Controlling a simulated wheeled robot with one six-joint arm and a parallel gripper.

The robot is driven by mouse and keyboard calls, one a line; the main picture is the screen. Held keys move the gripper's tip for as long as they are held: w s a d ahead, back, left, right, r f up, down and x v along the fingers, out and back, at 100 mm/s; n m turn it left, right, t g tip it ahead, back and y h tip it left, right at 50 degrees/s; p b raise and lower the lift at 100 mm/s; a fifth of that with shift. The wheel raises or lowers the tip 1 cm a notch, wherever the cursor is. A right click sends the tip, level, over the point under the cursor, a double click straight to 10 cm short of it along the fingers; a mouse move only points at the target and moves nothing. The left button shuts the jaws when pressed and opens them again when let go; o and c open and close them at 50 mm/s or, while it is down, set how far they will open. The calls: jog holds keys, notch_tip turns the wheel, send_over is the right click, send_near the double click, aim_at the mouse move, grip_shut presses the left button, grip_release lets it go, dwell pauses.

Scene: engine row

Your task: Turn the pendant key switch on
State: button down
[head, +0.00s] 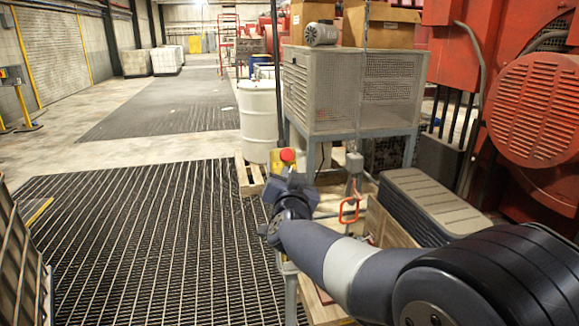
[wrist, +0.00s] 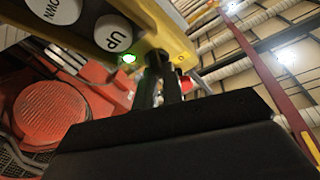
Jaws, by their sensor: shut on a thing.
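The yellow pendant (wrist: 172,22) fills the top of the wrist view, with white UP (wrist: 113,33) and DOWN (wrist: 54,8) buttons. A small green lamp (wrist: 128,58) on it is lit. My gripper (wrist: 162,72) reaches up to the pendant's face, beside the lamp, its dark fingers shut on the key of the key switch. The fingers hide the key, so its angle cannot be told. In the head view my gripper (head: 287,182) is at the pendant, whose red button (head: 287,155) shows above it; the rest is mostly hidden behind my arm.
A grey mesh cabinet (head: 352,90) stands behind the pendant, with a white drum (head: 260,120) to its left. A red engine (head: 535,110) is at the right. An orange-red handle (head: 349,210) is close to my arm. The grated floor (head: 130,240) at left is clear.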

jog(key=shift+m+h+p, duration=0.3)
jog(key=shift+m+p, duration=0.15)
jog(key=shift+m, duration=0.35)
jog(key=c, duration=1.5)
grip_release()
jog(key=shift+s, duration=0.1)
jog(key=s+b, duration=0.1)
jog(key=s, duration=0.9)
jog(key=shift+s+d, duration=0.15)
jog(key=shift+s, duration=0.15)
jog(key=shift+w, duration=0.1)
